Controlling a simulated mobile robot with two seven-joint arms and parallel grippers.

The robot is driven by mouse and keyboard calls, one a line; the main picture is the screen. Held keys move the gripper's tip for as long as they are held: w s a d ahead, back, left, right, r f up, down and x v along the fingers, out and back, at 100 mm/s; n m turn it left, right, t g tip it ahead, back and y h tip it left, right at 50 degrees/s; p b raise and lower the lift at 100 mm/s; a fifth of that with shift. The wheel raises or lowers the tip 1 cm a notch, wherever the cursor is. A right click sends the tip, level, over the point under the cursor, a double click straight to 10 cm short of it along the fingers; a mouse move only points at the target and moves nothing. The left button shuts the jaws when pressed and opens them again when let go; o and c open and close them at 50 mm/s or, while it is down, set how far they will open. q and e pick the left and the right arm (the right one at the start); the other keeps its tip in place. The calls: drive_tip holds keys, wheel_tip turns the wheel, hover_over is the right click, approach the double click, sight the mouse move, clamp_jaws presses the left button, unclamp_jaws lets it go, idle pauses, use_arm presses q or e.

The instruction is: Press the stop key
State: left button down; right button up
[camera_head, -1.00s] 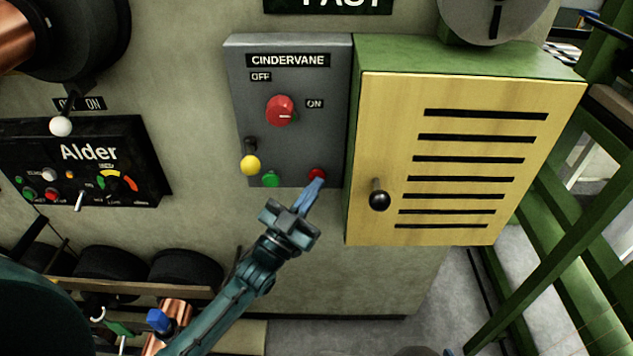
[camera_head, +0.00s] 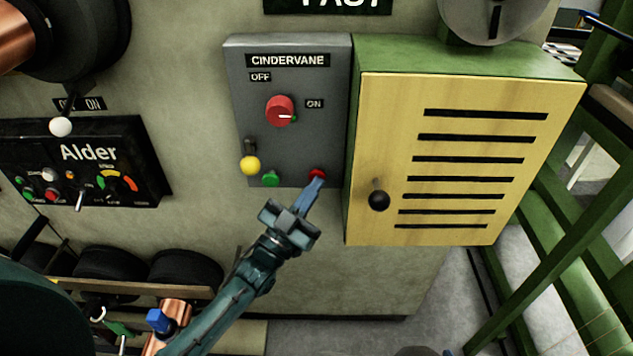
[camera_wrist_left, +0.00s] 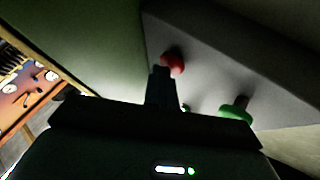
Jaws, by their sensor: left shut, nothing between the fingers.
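The grey Cindervane box (camera_head: 318,140) is on the wall. A red button (camera_head: 317,174), which I take for the stop key, is at its lower right, and a green button (camera_head: 271,179) is to its left. My left gripper (camera_head: 318,184) is shut and empty, its fingertips at the red button and covering its lower part. In the left wrist view the red button (camera_wrist_left: 173,61) shows right at the tip of the shut fingers, and the green button (camera_wrist_left: 238,110) stands to the right. I cannot tell whether the button is pressed in. My right gripper is not in view.
The box also bears a red rotary knob (camera_head: 280,110) and a yellow-tipped lever (camera_head: 250,166). A yellow louvred cabinet (camera_head: 460,150) with a black knob (camera_head: 379,200) adjoins it on the right. The black Alder panel (camera_head: 90,165) is at left. Bare wall lies below the box.

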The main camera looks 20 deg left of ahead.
use_arm(q)
drive_tip(key=shift+w+a, duration=0.25)
drive_tip(key=shift+w, duration=0.05)
drive_tip(key=shift+w+a+b, duration=0.15)
drive_tip(key=shift+w+b, duration=0.05)
drive_tip(key=shift+b, duration=0.1)
drive_tip(key=shift+f, duration=0.1)
idle(0.6)
drive_tip(key=shift+s+y, duration=0.1)
drive_tip(key=shift+y, duration=0.2)
drive_tip(key=s+d+p, duration=0.2)
drive_tip(key=s, duration=0.3)
drive_tip(key=shift+s+f+p, duration=0.15)
drive_tip(key=shift+s+p, duration=0.2)
drive_tip(key=shift+s, duration=0.05)
idle(0.4)
